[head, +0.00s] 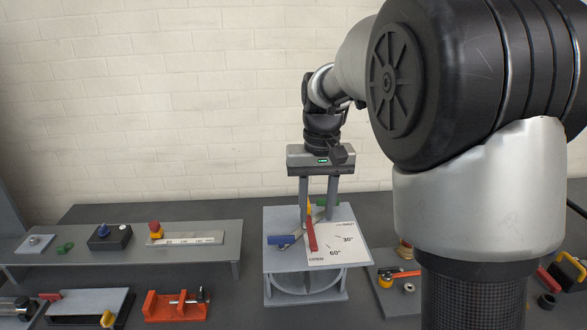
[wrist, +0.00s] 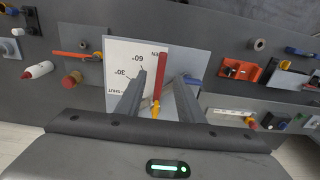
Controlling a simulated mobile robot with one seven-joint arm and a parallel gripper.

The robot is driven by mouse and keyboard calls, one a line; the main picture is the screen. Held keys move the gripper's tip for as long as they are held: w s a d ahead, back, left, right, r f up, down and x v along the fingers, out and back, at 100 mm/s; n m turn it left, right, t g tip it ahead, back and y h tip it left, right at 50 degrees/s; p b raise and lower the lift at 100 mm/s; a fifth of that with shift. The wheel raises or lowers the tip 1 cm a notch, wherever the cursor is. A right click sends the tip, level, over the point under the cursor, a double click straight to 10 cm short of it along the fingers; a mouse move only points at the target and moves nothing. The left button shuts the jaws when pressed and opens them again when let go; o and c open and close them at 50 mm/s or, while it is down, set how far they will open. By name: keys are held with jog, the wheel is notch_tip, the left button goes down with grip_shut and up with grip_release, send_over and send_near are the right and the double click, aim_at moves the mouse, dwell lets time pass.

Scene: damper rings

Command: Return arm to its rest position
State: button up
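My gripper (head: 317,216) hangs pointing down over a grey stand (head: 282,228) with a white angle card (head: 338,246) marked 30° and 60°. Its two fingers are spread apart. In the wrist view, a red lever (wrist: 161,62) with a yellow end (wrist: 155,108) appears between the fingers, with gaps on both sides. The red lever (head: 312,235) also shows in the head view, just below the fingers. Whether a finger touches it cannot be told. A blue handle (head: 281,240) sticks out left on the stand, and a green one is partly hidden behind the fingers.
A raised grey shelf (head: 120,258) with knobs and a scale stands at left. An orange vise (head: 176,306) and a grey block fixture (head: 90,306) sit in front of it. A board with an orange-handled valve (head: 400,274) is at right, partly hidden by my arm.

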jog(key=s+d+r+t, duration=0.2)
jog(key=s, duration=0.9)
jog(key=s+d+r+t, duration=0.2)
jog(key=s+r+t, duration=0.1)
jog(key=s, duration=0.8)
jog(key=shift+s, duration=0.35)
